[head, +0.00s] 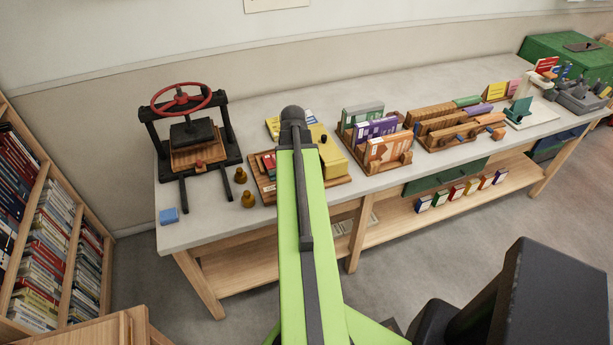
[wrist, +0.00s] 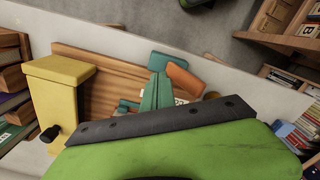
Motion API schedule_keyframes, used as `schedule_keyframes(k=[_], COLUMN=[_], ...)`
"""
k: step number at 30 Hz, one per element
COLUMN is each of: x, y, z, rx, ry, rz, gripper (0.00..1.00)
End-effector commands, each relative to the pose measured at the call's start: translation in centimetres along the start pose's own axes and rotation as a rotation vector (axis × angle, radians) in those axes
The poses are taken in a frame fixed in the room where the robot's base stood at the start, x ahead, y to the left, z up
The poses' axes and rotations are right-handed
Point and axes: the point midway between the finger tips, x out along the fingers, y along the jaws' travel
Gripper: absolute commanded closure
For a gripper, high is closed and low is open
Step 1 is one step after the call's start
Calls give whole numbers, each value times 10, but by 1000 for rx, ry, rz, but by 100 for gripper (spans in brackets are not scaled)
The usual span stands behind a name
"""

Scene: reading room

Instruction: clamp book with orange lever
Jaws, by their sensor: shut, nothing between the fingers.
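A wooden board (head: 338,181) lies on the bench in the head view, partly hidden by my arm. A yellow block (head: 327,150) with a black knob stands at its right end; it also shows at the left in the wrist view (wrist: 57,85). Small red and teal pieces (head: 267,164) sit at the board's left end. In the wrist view a teal piece (wrist: 157,90) stands beside an orange piece (wrist: 183,79), which may be the lever. My gripper (wrist: 155,120) is shut and empty close to them; its tips are hard to make out. I cannot tell whether it touches anything.
A black press (head: 190,135) with a red wheel stands at the left, with two brass weights (head: 247,198) and a blue block (head: 169,215) nearby. Wooden racks of books (head: 388,150) stand to the right. The bench's front left is mostly clear.

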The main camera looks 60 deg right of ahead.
Motion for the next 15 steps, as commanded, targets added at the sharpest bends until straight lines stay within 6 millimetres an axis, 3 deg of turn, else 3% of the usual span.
schedule_keyframes(k=[3, 15], x=[-21, -67], y=[0, 0], z=[0, 0], rx=[0, 0], ry=[0, 0], rz=[0, 0], gripper=[100, 100])
